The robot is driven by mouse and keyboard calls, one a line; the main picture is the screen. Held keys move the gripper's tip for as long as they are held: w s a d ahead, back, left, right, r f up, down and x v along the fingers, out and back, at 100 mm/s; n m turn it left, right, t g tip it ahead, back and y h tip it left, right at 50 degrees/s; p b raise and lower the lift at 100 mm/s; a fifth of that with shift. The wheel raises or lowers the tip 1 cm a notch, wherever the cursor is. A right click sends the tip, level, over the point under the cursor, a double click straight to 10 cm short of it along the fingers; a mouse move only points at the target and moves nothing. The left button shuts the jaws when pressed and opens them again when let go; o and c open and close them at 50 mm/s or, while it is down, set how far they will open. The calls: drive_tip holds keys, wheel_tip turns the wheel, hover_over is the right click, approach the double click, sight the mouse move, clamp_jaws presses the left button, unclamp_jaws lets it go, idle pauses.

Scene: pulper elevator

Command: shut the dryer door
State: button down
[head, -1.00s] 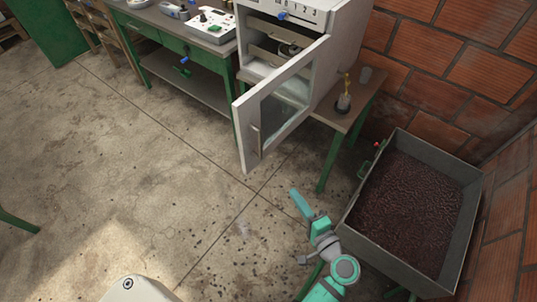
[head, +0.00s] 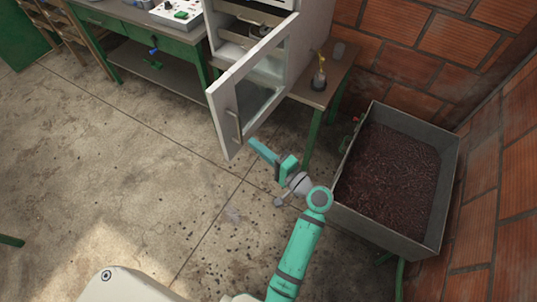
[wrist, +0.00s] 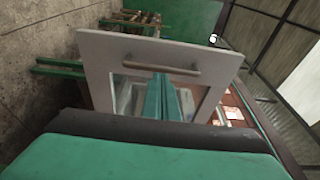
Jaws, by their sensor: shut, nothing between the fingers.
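The dryer (head: 318,22) is a white cabinet on a small table in the head view. Its door (head: 232,124) stands wide open toward the lower left, with a glass pane and a metal handle (head: 234,126). My gripper (head: 252,143) is shut and empty, just right of the door's lower free corner in the head view; I cannot tell there whether it touches. In the wrist view the door (wrist: 98,62) fills the middle, its handle (wrist: 160,67) near the top edge.
A metal bin (head: 452,180) of dark beans stands right of my arm, by the brick wall. The dryer's table (head: 335,82) holds a small pot (head: 319,84). A green workbench (head: 120,40) stands at the upper left.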

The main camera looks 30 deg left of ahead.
sight(241, 133)
drive_tip(key=shift+x, duration=1.9)
drive_tip(key=shift+w, duration=0.1)
